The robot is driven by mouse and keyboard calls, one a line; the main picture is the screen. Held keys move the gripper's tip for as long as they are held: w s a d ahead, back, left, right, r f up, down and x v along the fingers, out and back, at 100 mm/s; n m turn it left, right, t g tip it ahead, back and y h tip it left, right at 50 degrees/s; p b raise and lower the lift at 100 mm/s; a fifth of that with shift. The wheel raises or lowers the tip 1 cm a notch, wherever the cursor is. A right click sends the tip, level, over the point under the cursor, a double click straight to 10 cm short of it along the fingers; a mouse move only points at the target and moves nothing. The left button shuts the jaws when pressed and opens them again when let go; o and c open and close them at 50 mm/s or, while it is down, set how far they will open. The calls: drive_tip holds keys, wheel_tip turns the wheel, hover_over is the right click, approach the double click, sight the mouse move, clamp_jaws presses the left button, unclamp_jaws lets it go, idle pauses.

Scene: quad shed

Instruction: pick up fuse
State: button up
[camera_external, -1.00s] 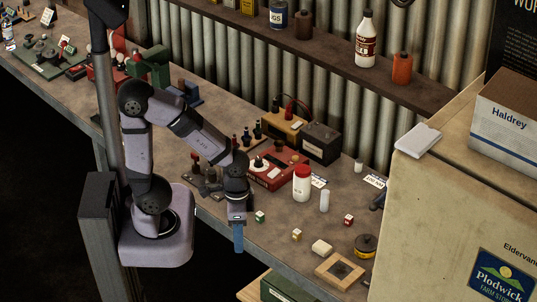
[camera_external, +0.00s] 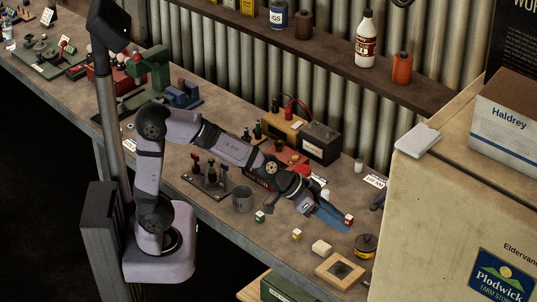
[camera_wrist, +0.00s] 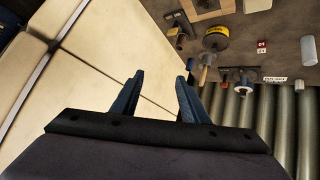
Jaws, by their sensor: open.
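No part is clearly marked as the fuse, and I cannot tell which small item it is. Small two-tone blocks lie on the bench: one green and white (camera_external: 260,216), one yellow and white (camera_external: 297,234), one red and white (camera_external: 349,219). The red one also shows in the wrist view (camera_wrist: 262,46). My gripper (camera_external: 331,218) is over the bench, its blue fingers pointing right and down, near the red block in the picture. In the wrist view my gripper (camera_wrist: 160,82) has its fingers apart with nothing between them. A pale cylinder (camera_wrist: 308,50) stands at the right there.
A cream cabinet (camera_external: 440,190) rises at the right and fills the left of the wrist view. A black and yellow roll (camera_external: 366,245), a wooden frame (camera_external: 325,269) and a pale block (camera_external: 321,247) lie near the front edge. A grey mug (camera_external: 242,198) stands left of my gripper.

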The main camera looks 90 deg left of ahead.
sight(350, 217)
drive_tip(key=w+a+n+t+y+b, duration=0.25)
drive_tip(key=w+a+n+y, duration=0.2)
drive_tip(key=w+a, duration=0.4)
drive_tip(key=s+a+f+n+g+y+b, duration=0.2)
drive_tip(key=a+y, duration=0.1)
drive_tip(key=a, duration=0.3)
drive_tip(key=s+a+f+n+g+y+b, duration=0.1)
drive_tip(key=s+a+n+g+y+b, duration=0.1)
drive_tip(key=a+y, duration=0.3)
drive_tip(key=shift+m+t+h, duration=0.35)
drive_tip(key=shift+t+h, duration=0.1)
drive_tip(key=shift+h, duration=0.2)
drive_tip(key=f, duration=1.2)
drive_tip(key=a+f, duration=0.1)
drive_tip(key=f, duration=0.5)
drive_tip(key=shift+f, duration=0.25)
drive_tip(key=shift+s+a+p+x, duration=0.1)
drive_tip(key=shift+p+x, duration=0.65)
drive_tip(key=shift+x, duration=0.65)
drive_tip(key=shift+s+a+p+x, duration=0.15)
drive_tip(key=shift+p+x, duration=0.55)
drive_tip(key=shift+x, duration=1.55)
drive_tip(key=shift+d, duration=0.1)
clamp_jaws()
